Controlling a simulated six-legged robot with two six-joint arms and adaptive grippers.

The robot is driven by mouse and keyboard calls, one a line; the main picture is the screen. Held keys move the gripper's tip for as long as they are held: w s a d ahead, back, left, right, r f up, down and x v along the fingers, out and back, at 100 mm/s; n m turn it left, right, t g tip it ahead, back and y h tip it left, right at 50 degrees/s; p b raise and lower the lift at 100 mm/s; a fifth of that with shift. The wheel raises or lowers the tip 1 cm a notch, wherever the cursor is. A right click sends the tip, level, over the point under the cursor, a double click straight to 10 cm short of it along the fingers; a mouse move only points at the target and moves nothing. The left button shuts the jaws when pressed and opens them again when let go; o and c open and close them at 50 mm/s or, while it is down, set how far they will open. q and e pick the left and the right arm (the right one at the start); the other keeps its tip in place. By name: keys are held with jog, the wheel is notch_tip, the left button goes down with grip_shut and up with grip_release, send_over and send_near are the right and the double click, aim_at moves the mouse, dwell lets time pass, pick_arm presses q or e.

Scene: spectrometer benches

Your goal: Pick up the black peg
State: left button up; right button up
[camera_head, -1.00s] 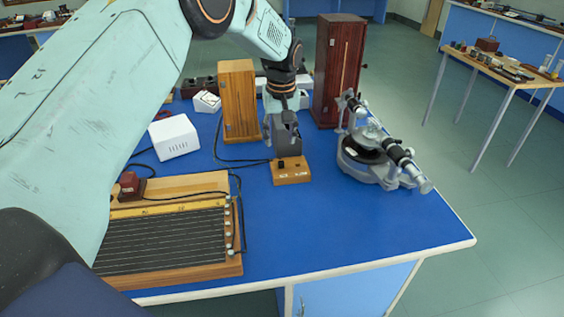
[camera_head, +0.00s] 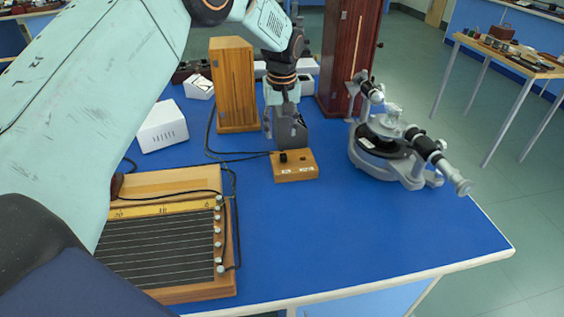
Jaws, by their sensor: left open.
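The small black peg (camera_head: 283,157) stands upright at the left part of a small wooden block (camera_head: 296,174) on the blue bench. My left gripper (camera_head: 284,145) points down just above and behind the peg, at the block's back edge. Its jaws are open, with nothing seen between them. I cannot tell whether a fingertip touches the peg. My right gripper is not in view.
A spectrometer (camera_head: 386,150) stands close on the right. A tall wooden box (camera_head: 234,88) and a dark red cabinet (camera_head: 347,55) stand behind. A wire-board (camera_head: 165,240) lies front left, with a black cable. The front right bench (camera_head: 350,235) is clear.

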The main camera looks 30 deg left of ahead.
aim_at(283, 155)
pick_arm(q)
jog(key=shift+w+f, duration=0.2)
jog(key=shift+f, duration=0.05)
jog(key=shift+d+f, duration=0.35)
jog(key=shift+f, duration=0.25)
jog(key=shift+s+f, duration=0.2)
jog(key=shift+f, duration=0.3)
jog(key=f+b, duration=0.1)
jog(key=f, duration=0.4)
jog(key=shift+d+f, duration=0.1)
jog(key=shift+d, duration=0.1)
jog(key=shift+a, duration=0.15)
jog(key=shift+c, duration=0.2)
jog(key=c, duration=0.6)
grip_shut()
